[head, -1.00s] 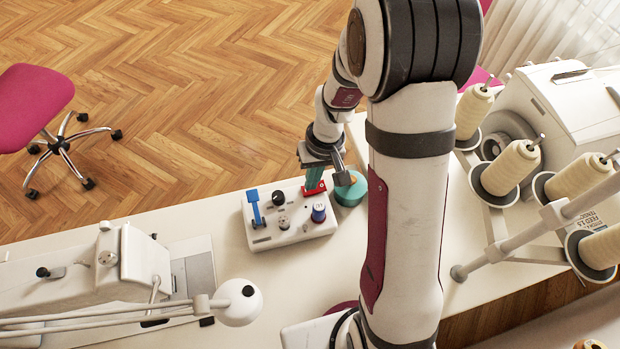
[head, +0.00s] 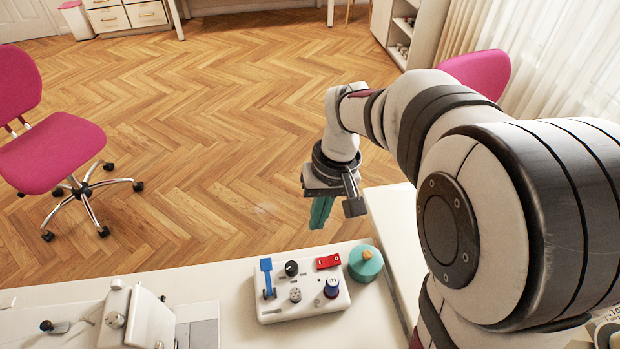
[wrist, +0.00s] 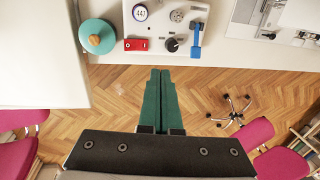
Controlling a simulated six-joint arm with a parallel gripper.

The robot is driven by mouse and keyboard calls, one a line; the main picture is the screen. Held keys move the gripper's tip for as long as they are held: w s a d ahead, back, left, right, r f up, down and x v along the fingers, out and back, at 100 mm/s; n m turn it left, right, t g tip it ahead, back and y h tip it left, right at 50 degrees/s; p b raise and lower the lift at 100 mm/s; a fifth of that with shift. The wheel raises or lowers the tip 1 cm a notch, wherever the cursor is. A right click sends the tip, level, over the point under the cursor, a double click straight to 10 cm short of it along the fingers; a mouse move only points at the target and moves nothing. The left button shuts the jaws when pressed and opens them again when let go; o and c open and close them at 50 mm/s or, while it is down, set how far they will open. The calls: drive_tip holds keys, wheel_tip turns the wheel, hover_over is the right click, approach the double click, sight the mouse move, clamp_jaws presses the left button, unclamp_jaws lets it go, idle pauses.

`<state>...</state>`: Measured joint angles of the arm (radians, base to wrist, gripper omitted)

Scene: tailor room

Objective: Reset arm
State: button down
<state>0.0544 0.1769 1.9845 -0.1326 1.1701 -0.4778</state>
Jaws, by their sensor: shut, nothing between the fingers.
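My gripper (head: 321,212) has green fingers and hangs in the air above and behind the control panel in the head view. In the wrist view my gripper (wrist: 159,78) shows its green fingers side by side, shut and empty. The white control panel (head: 275,312) lies on the table below, apart from the fingers. It carries a blue lever (head: 267,277), a black knob (head: 291,268), a red switch (head: 328,261) and a blue-and-white dial (head: 332,288). In the wrist view the red switch (wrist: 136,45) lies up and left of the fingertips.
A teal round container (head: 365,266) with an orange top stands right of the panel on the white table (head: 240,265). A sewing machine (head: 120,318) is at the lower left. Pink chairs (head: 62,150) stand on the wooden floor. The air around my gripper is free.

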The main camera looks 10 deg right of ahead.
idle(0.3)
drive_tip(key=s+a+r+m, duration=0.1)
drive_tip(key=s+m, duration=0.4)
drive_tip(key=s, duration=1.5)
drive_tip(key=shift+s+a+r+m, duration=0.15)
drive_tip(key=shift+a+r+m, duration=0.2)
drive_tip(key=shift+r, duration=0.2)
